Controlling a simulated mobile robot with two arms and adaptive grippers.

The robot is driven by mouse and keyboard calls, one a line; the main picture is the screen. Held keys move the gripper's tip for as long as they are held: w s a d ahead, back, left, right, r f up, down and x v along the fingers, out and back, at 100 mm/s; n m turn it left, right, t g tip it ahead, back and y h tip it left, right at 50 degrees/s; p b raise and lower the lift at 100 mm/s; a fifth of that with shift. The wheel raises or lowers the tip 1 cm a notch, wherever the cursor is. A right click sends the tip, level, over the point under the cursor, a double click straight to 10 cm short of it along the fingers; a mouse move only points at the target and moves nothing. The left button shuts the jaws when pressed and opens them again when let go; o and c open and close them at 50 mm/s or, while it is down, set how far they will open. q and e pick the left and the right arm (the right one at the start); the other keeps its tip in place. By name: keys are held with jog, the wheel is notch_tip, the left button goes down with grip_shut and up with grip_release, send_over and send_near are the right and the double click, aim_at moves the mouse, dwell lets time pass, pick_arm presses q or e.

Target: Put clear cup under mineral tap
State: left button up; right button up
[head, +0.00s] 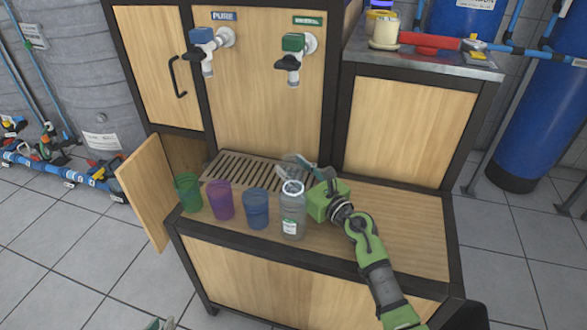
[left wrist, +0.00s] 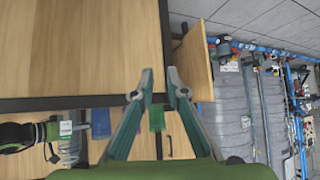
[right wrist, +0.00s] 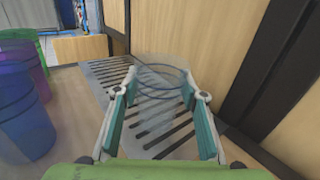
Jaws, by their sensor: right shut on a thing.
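The clear cup (right wrist: 158,100) is see-through and stands between the fingers of my right gripper (right wrist: 160,98), which is shut on it. In the head view the cup (head: 290,161) shows faintly at the right end of the slatted drip tray (head: 225,172), partly behind the bottle. Whether its base touches the slats is hard to tell. The mineral tap (head: 292,56), with a green body and black handle, is on the panel above this end. My left gripper (left wrist: 158,78) is open and empty, away from the cups; only a bit of it shows at the head view's bottom edge.
A green cup (head: 188,192), a purple cup (head: 220,200), a blue cup (head: 256,208) and a labelled clear bottle (head: 292,212) stand along the counter's front left. The pure tap (head: 207,48) is left of the mineral tap. The counter's right part (head: 410,235) is clear.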

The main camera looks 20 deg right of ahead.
aim_at(300, 174)
pick_arm(q)
jog(key=shift+w+r, duration=0.2)
jog(key=shift+w, duration=0.1)
pick_arm(e)
jog(key=shift+f, duration=0.1)
jog(key=o, duration=0.8)
pick_arm(q)
jog(key=shift+w+d+r+t, duration=0.1)
jog(key=shift+r+t, duration=0.05)
jog(key=shift+t, duration=0.15)
pick_arm(e)
jog(key=shift+o, duration=0.2)
jog(key=p+v, duration=0.1)
jog(key=v, duration=0.5)
jog(key=shift+s+d, duration=0.15)
jog(key=shift+s, duration=0.15)
pick_arm(q)
jog(key=s+a+f+g, duration=0.2)
jog(key=s+f+g, duration=0.1)
jog(key=s+f, duration=0.1)
jog(key=shift+s+y, duration=0.4)
jog(key=shift+s, duration=0.5)
pick_arm(e)
jog(key=shift+s+d, duration=0.1)
jog(key=shift+s, duration=0.3)
